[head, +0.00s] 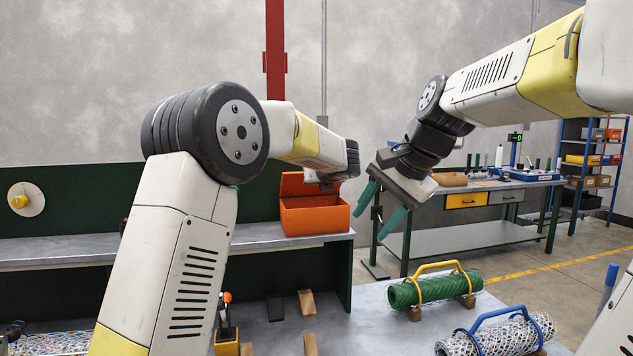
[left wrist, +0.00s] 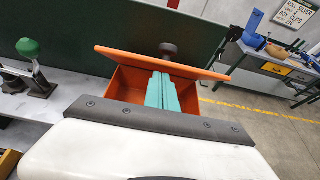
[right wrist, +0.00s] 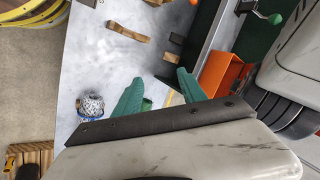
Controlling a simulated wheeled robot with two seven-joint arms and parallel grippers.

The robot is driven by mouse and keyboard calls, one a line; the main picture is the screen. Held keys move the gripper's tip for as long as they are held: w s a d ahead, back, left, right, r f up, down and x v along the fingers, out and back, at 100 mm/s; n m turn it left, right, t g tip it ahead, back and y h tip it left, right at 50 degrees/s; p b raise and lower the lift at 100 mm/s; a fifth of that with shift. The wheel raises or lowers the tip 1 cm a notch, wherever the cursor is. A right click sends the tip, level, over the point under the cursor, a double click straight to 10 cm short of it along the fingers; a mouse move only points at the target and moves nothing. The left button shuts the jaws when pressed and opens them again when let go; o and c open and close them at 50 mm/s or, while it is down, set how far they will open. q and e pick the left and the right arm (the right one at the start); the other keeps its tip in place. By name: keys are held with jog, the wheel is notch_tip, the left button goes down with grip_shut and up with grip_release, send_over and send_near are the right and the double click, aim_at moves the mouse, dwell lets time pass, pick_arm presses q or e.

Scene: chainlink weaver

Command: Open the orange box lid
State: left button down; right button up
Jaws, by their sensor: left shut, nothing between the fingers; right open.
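The orange box (head: 316,217) stands on the grey shelf at the back. Its lid (head: 293,184) is raised at the rear, partly hidden by my left wrist. In the left wrist view the lid (left wrist: 130,58) is tilted up, with a dark round knob (left wrist: 168,48) by its edge, and the box interior (left wrist: 126,84) shows below. My left gripper (left wrist: 161,76) is shut and empty, its teal fingers over the box opening by the lid's underside; contact is unclear. My right gripper (head: 368,226) is open and empty, right of the box and apart from it. The box (right wrist: 222,74) also shows in the right wrist view.
A green mesh roll (head: 436,289) with a yellow handle and a silver mesh roll (head: 500,337) with a blue handle lie on the front table. Small wooden blocks (head: 307,302) lie left of them. A workbench (head: 468,240) stands at the back right.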

pick_arm(q)
jog(key=shift+w+r+g, duration=0.25)
jog(key=shift+r+g, duration=0.15)
pick_arm(e)
jog(key=s+f+n+h, duration=0.1)
jog(key=s+f+n, duration=0.8)
jog(key=s, duration=0.5)
jog(key=shift+s+f+t+h, duration=0.3)
jog(key=shift+f+t, duration=0.1)
jog(key=shift+f, duration=0.25)
pick_arm(q)
jog(key=shift+w+r, duration=0.1)
jog(key=shift+r, duration=0.05)
pick_arm(e)
jog(key=shift+d, duration=0.1)
pick_arm(q)
jog(key=shift+g, duration=0.9)
jog(key=w+r, duration=0.3)
jog(key=shift+a, duration=0.35)
jog(key=shift+w+a+r, duration=0.1)
jog(key=shift+w+r, duration=0.2)
jog(key=shift+w, duration=0.2)
jog(key=shift+w+a+r, duration=0.1)
jog(key=shift+w+r, duration=0.2)
jog(key=shift+w, duration=0.2)
pick_arm(e)
jog(key=shift+w, duration=0.65)
